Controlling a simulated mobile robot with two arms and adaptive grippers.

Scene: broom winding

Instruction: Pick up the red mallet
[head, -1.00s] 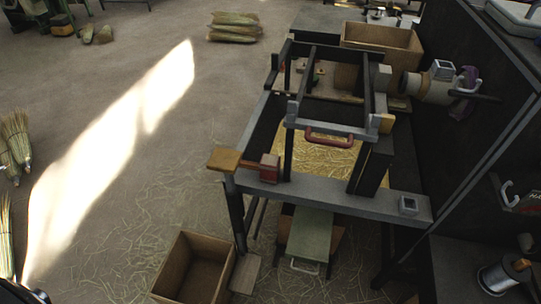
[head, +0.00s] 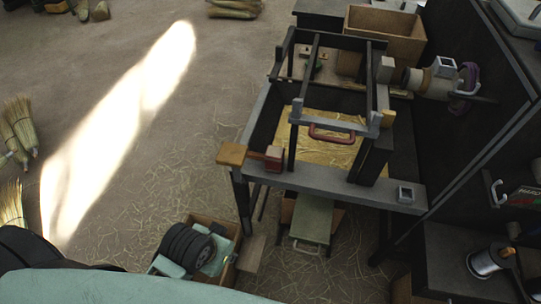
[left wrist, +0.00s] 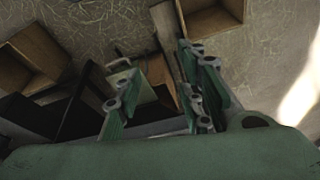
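A small red block, which looks like the mallet's head (head: 273,158), sits at the left front corner of the dark workbench (head: 330,182) in the head view. An orange-brown block (head: 231,154) is close on its left; I cannot tell whether it belongs to the mallet. My left arm enters the head view at the bottom left, well below and left of the mallet. My left gripper (left wrist: 162,98) shows in the left wrist view with its green fingers spread and nothing visible between them. I cannot make out the mallet there. My right gripper is not in view.
A dark frame with a red handle (head: 331,134) stands over the bench. A grey-green stool (head: 310,221) is beneath its front edge. A cardboard box (head: 229,276) on the floor is partly hidden by my arm.

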